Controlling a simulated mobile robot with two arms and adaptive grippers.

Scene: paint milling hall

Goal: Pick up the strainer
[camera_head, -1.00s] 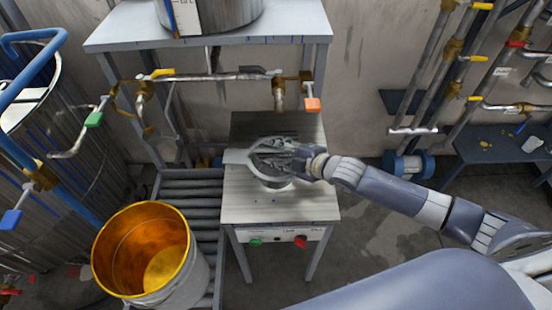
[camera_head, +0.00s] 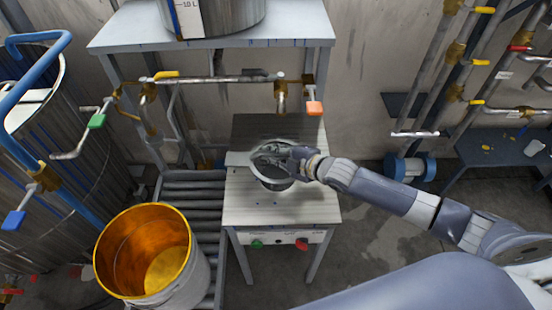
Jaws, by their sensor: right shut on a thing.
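The strainer (camera_head: 276,181) is a round, dark grey vessel with a pale rim at the middle of a small metal table (camera_head: 300,207). A flat light tab (camera_head: 238,158) sticks out at its left. My right gripper (camera_head: 270,155) reaches in from the right and is shut on the strainer at its upper rim; the fingers cover part of its opening. I cannot tell whether the strainer's bottom touches the table. My left gripper is not in view.
Green and red buttons (camera_head: 302,244) sit on the table's front.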

